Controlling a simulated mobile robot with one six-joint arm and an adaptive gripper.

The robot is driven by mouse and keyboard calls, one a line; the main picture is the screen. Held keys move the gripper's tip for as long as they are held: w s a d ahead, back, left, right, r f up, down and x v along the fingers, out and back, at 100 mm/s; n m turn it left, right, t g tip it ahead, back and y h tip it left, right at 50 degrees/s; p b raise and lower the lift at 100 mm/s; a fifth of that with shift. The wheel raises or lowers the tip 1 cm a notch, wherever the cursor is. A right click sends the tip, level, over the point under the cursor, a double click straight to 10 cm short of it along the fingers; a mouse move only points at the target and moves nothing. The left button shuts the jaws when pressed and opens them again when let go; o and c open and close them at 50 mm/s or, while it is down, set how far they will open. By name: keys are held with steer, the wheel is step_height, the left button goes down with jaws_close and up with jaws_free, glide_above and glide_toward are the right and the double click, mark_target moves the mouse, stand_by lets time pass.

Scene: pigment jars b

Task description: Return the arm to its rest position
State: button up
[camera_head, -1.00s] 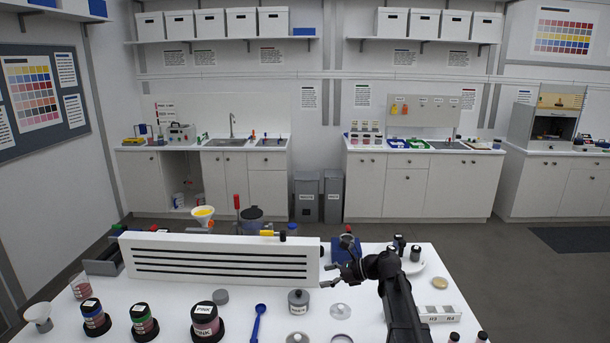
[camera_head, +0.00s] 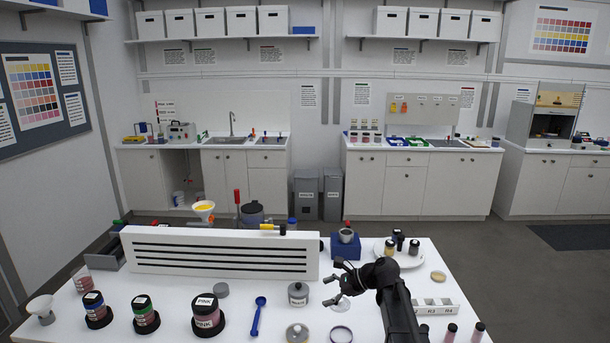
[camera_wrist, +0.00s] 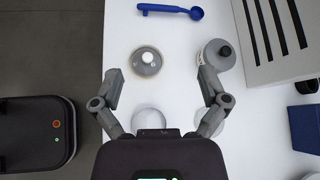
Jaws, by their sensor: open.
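My gripper (camera_head: 337,283) is open and empty above the white table (camera_head: 370,322), left of my black arm in the head view. In the wrist view my gripper (camera_wrist: 163,85) has its two fingers spread wide. Between and beyond them lies a grey round lid with a light knob (camera_wrist: 146,61). A grey jar with a dark knob (camera_wrist: 217,54) stands near the right finger. A clear round dish (camera_wrist: 148,119) is partly hidden by my gripper's body.
A slotted white panel (camera_head: 220,270) stands along the table's back left. Several pigment jars, including a pink-labelled one (camera_head: 207,318), stand at front left. A blue block with a grey cup (camera_head: 346,244) and a white plate (camera_head: 408,259) are behind my gripper. A blue spoon (camera_head: 257,315) lies mid-table.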

steer(key=s+d+f+n+g+h+b, duration=0.1)
steer(key=s+d+f+n+h+b, duration=0.3)
steer(key=s+f+n, duration=0.4)
steer(key=s+d+f+n+g+h+b, duration=0.1)
steer(key=s+d+f+n+h+b, duration=0.3)
steer(key=s+f+n, duration=0.5)
steer(key=shift+s+d+h, duration=1.15)
steer(key=shift+d+h, duration=0.2)
steer(key=shift+h, duration=0.35)
steer(key=shift+f, duration=0.1)
